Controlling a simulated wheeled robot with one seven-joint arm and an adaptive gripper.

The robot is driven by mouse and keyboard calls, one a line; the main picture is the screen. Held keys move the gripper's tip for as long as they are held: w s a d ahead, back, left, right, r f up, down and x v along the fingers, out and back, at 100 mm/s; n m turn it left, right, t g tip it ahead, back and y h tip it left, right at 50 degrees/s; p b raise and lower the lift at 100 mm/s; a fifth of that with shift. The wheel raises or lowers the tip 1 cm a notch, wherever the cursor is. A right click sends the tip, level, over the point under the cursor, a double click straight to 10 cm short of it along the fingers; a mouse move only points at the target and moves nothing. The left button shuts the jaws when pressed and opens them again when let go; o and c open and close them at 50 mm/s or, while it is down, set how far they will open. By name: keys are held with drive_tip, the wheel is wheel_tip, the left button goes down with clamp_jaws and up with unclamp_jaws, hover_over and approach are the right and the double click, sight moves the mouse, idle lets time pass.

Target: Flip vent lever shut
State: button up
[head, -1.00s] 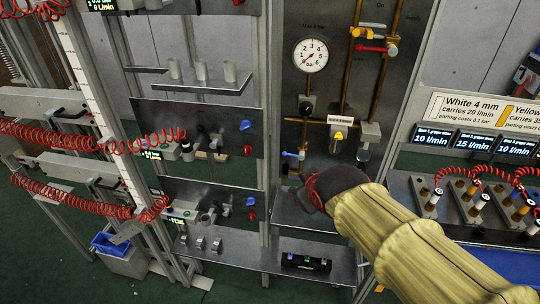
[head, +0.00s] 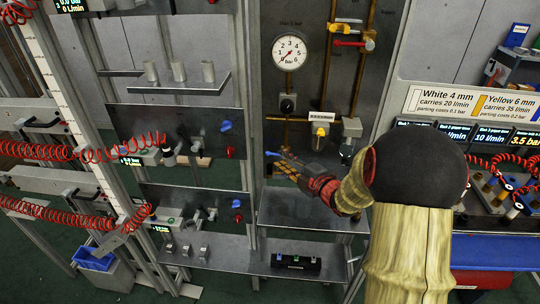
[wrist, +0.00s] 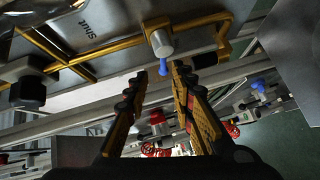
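The blue vent lever (head: 273,154) sticks out to the left low on the dark gauge panel, just beyond my gripper (head: 288,166). In the wrist view the blue lever (wrist: 157,65) hangs from a round grey valve body (wrist: 161,43) on a brass pipe. My gripper (wrist: 160,72) is open, with one finger on each side of the lever in that view. I cannot tell whether a finger touches it. The word "Shut" (wrist: 95,30) is printed on a plate at the upper left of the wrist view.
A pressure gauge (head: 289,51) and a red-handled valve (head: 349,43) sit higher on the panel. A yellow-topped regulator (head: 320,131) is close above my gripper. A bare metal shelf (head: 310,212) lies below. Red coiled hoses (head: 120,150) hang at the left.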

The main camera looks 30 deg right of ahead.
sight(272, 154)
drive_tip(key=shift+n+y, duration=0.4)
drive_tip(key=x, duration=0.5)
drive_tip(key=b+x, duration=0.1)
drive_tip(key=x, duration=0.1)
drive_tip(key=shift+w+a+f, duration=0.1)
drive_tip(key=shift+w+f, duration=0.1)
drive_tip(key=shift+f, duration=0.1)
drive_tip(key=shift+c, duration=0.4)
clamp_jaws()
